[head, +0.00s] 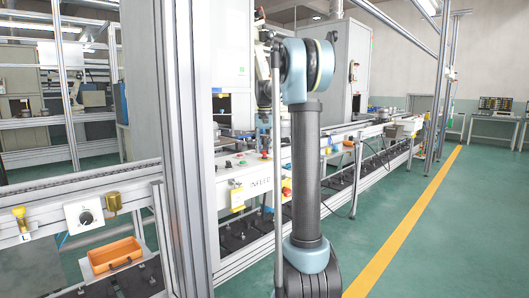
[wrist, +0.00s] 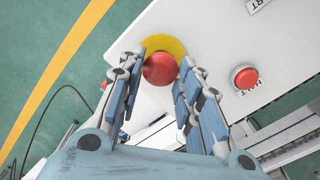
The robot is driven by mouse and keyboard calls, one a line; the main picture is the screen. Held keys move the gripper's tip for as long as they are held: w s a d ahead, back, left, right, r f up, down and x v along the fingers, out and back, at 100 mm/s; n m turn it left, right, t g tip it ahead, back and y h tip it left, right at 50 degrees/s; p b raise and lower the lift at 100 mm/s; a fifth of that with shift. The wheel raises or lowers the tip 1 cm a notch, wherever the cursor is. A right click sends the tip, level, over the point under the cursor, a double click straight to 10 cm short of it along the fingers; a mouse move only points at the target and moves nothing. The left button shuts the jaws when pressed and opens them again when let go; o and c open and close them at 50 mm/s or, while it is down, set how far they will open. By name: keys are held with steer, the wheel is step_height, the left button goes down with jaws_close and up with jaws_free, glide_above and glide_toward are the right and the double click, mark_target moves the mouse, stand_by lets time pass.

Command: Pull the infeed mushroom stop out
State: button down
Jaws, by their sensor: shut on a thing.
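The mushroom stop (wrist: 160,69) is a round red knob on a yellow disc (wrist: 162,43), mounted on a white panel in the wrist view. My gripper (wrist: 158,76) has a blue-grey finger on either side of the red knob and is shut on it. The knob sits between the fingers near their tips, in front of the yellow disc. How far the knob stands out from the panel I cannot tell. The INFEED label shows there on a white panel (head: 256,202) left of my arm.
A red button (wrist: 245,77) marked HALT sits on the same panel, right of my fingers. A label ending in RT (wrist: 253,6) is at the top edge. A metal rail (wrist: 290,133) runs below the panel. Green floor with a yellow line (wrist: 62,62) lies to the left.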

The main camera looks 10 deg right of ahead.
steer(key=shift+r, duration=0.15)
steer(key=c, duration=1.1)
jaws_free()
steer(key=shift+r, duration=0.1)
step_height(320, 180, up, 12)
steer(key=shift+w+f, duration=0.1)
steer(key=shift+f, duration=0.05)
steer(key=s+f+n+t, duration=0.1)
steer(key=s+f, duration=0.7)
steer(key=s, duration=0.4)
steer(key=s+f+n, duration=0.1)
steer(key=s+f, duration=0.6)
steer(key=s, duration=0.4)
steer(key=s+f+n+t, duration=0.1)
steer(key=s+f, duration=0.7)
steer(key=s, duration=0.4)
steer(key=shift+n, duration=0.6)
steer(key=s+f, duration=0.3)
steer(key=f, duration=0.1)
steer(key=s+f, duration=0.3)
steer(key=f, duration=0.2)
steer(key=s+f, duration=0.3)
steer(key=f, duration=0.1)
steer(key=shift+s+f, duration=0.2)
steer(key=shift+f, duration=0.1)
